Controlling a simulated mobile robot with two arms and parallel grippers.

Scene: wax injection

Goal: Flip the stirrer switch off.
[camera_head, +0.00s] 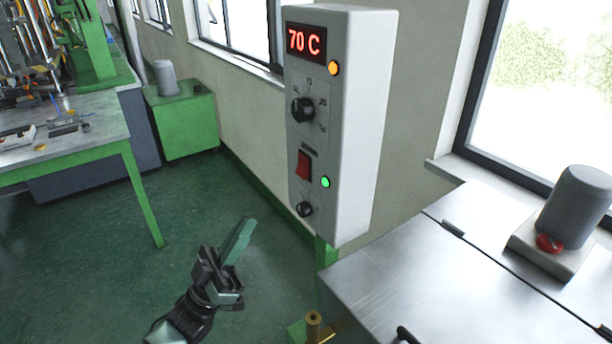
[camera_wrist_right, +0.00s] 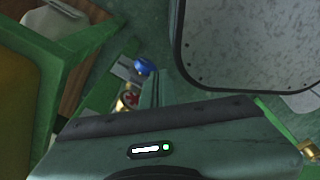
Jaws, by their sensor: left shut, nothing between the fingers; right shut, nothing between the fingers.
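A light grey control box (camera_head: 362,120) stands in the middle of the head view. Its red rocker switch (camera_head: 303,165) is low on the front face, with a lit green lamp (camera_head: 325,182) beside it. The label above the switch is too small to read, and I cannot tell which side is pressed. My left gripper (camera_head: 246,228) is shut and empty, below and left of the switch, apart from the box. It points up and right. My right gripper (camera_wrist_right: 155,88) is shut and empty in the right wrist view, its body filling the bottom; the switch is not seen there.
The box also carries a red "70 C" display (camera_head: 305,41), an orange lamp (camera_head: 334,68), a large black knob (camera_head: 303,110) and a small knob (camera_head: 305,209). A metal-topped tank (camera_head: 400,285) with a grey motor (camera_head: 578,205) is at right. A green-legged bench (camera_head: 90,145) stands left.

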